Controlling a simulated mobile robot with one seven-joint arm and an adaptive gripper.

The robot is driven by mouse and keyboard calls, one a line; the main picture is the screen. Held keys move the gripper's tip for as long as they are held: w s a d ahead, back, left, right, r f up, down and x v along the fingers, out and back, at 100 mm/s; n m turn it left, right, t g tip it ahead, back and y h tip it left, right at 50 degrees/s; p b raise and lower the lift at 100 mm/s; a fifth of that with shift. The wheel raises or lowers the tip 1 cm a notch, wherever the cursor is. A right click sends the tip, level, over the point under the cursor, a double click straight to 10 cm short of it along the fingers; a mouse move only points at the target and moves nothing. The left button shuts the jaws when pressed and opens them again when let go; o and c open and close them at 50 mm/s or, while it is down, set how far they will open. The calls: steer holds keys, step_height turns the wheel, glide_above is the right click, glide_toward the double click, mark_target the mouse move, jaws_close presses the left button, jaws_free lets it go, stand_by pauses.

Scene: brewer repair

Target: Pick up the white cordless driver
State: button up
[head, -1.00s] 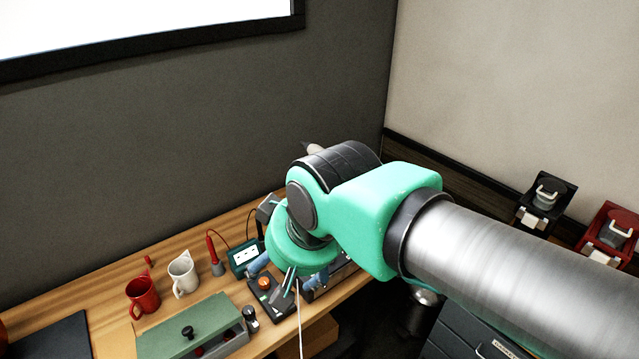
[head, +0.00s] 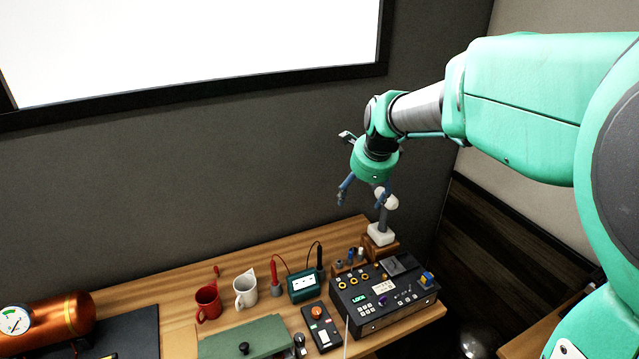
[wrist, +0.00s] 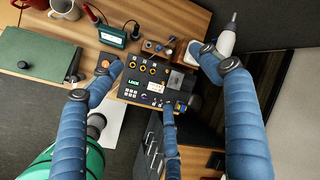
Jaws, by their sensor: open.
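The white cordless driver (head: 389,201) stands upright on a white base (head: 380,235) at the far right end of the workbench, by the wall. In the wrist view the driver (wrist: 226,43) shows at the upper right, partly hidden by one blue finger. My gripper (head: 364,197) is open and empty above the bench, up and left of the driver, with one finger overlapping it in the picture. In the wrist view my gripper (wrist: 158,64) has its blue fingers spread wide. I cannot tell whether the right finger touches the driver.
A black control box (head: 385,297) sits just in front of the driver. A teal meter (head: 303,286), a red mug (head: 207,303), a white mug (head: 245,290) and a green-lidded box (head: 258,340) stand to the left. The wall is close behind.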

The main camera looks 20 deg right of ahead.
steer(key=w+d+f+m+p, duration=0.2)
steer(key=w+d+f+m, duration=0.1)
steer(key=d+m, duration=0.3)
steer(key=w+d+f+m+p, duration=0.2)
steer(key=w+d+m, duration=0.3)
steer(key=d, duration=0.6)
steer(key=shift+w+d+f+m+h+p, duration=0.3)
steer(key=shift+w+f+m+p, duration=0.1)
steer(key=shift+m, duration=0.2)
steer(key=shift+f, duration=0.1)
steer(key=shift+p+x, duration=0.35)
steer(key=shift+x, duration=3.85)
steer(key=shift+f, duration=0.1)
steer(key=shift+p+x, duration=0.45)
steer(key=shift+x, duration=2.05)
